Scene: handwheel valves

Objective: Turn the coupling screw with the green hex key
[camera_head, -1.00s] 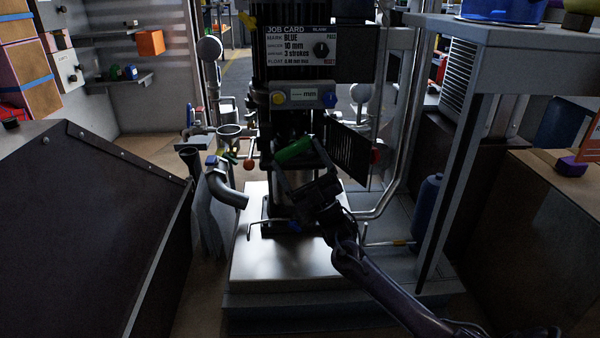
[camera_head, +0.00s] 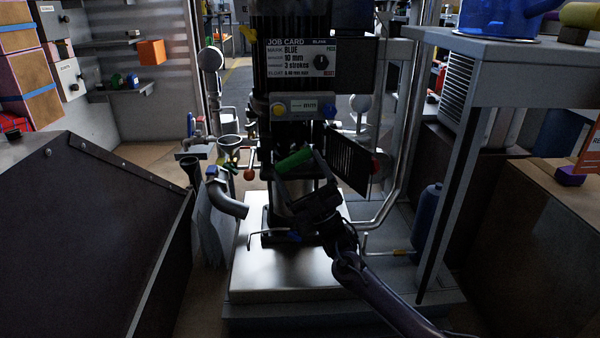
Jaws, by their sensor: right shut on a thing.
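The green hex key shows as a green grip (camera_head: 294,160) in front of the dark pump column. My right gripper (camera_head: 299,170) comes up from the lower right and is shut on it. The key's steel shank is too dark to make out, so I cannot tell whether its tip touches a screw. The coupling screw cannot be made out; it would be in the dark part of the column (camera_head: 290,130) behind the key and jaws. My left gripper is not in view.
A blue-marked hex key (camera_head: 268,233) is low by the bright metal plinth (camera_head: 265,280), and a yellow-marked one (camera_head: 395,252) is to its right. A slotted dark guard (camera_head: 348,160) stands right of the key. A job card (camera_head: 300,58) hangs above. A bent pipe (camera_head: 228,203) is at left.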

